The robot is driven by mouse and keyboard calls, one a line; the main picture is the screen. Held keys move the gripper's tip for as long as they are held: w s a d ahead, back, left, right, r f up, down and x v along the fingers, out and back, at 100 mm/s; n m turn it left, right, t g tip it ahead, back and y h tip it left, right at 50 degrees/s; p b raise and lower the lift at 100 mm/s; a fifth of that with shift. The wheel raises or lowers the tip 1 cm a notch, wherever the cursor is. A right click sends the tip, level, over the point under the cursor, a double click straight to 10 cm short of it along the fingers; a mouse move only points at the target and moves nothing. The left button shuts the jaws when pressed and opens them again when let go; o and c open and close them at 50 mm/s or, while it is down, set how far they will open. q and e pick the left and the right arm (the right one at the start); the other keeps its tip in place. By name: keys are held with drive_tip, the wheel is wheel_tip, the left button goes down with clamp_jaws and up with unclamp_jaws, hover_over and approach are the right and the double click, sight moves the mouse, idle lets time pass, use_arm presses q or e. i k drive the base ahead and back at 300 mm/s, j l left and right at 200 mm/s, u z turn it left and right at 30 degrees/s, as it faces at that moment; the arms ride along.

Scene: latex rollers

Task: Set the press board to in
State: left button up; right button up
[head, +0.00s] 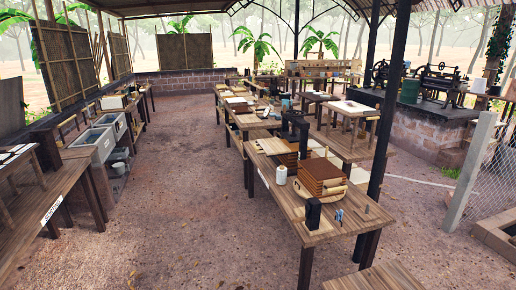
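Neither of my grippers is in view. No label marks the press board, and I cannot tell for sure which thing it is. A flat light-wood board (273,146) lies near the far end of the nearest middle table (280,208); it may be the press board. Behind it and to its right stands a dark upright frame (295,124). Whether the board is in or out is too small to tell.
A white cylinder (281,175), a black upright block (312,214) and small blue tools (339,216) are on the same table. A dark roof post (384,120) rises at its right. Roller machines (437,82) stand on a brick platform. Open dirt floor (190,190) lies left of the table.

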sight(272, 146)
drive_tip(key=i+j+u, duration=0.1)
drive_tip(key=i+u, duration=0.25)
drive_tip(key=i, duration=1.7)
